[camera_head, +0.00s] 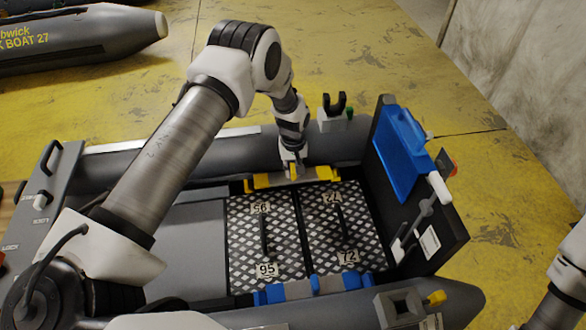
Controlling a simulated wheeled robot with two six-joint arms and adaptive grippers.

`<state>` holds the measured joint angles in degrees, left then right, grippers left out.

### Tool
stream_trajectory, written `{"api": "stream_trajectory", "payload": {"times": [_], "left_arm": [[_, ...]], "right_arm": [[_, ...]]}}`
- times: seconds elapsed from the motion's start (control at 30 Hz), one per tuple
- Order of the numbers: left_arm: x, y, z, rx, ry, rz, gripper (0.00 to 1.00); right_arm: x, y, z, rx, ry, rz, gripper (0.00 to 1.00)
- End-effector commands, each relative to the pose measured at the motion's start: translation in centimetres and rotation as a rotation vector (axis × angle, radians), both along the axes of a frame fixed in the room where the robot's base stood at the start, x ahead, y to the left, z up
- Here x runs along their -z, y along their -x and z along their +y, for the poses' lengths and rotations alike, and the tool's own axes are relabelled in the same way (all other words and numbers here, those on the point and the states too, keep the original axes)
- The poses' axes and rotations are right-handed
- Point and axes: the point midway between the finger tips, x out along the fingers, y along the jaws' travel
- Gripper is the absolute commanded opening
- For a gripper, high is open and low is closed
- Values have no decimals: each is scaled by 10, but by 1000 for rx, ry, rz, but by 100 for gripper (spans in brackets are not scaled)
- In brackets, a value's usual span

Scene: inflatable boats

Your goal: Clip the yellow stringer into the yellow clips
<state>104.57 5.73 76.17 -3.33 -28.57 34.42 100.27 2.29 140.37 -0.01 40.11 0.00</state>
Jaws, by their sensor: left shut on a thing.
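The yellow stringer (316,175) lies lengthwise along the far edge of the checkered floor panels, beside the far grey tube. My left gripper (292,168) reaches down from above and is shut on the stringer near its middle. Yellow parts show on both sides of the gripper. At this size I cannot tell the yellow clips apart from the stringer, or whether it is seated in them. The fingertips are small and partly hidden by the gripper body. My right gripper is not in view; only part of my right arm shows at the right edge.
Two checkered floor panels (265,235) with black handles lie in the boat. Blue clips (271,293) line their near edge. A black forked holder (334,104) rises from the far tube. Another boat (80,40) lies upper left.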

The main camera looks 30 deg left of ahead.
Motion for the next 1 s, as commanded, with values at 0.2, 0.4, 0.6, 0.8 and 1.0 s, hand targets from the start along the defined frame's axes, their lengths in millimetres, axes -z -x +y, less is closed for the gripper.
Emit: {"api": "stream_trajectory", "payload": {"times": [0.2, 0.4, 0.6, 0.8, 1.0], "left_arm": [[7, 0, 0, 0, 0, 0, 0], [13, 0, 0, 0, 0, 0, 0], [19, 0, 0, 0, 0, 0, 0], [25, 0, 0, 0, 0, 0, 0], [27, 0, 0, 0, 0, 0, 0]], "right_arm": [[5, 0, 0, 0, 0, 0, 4], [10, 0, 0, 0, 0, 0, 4], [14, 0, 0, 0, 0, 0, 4], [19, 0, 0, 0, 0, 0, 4], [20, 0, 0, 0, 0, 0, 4]]}}
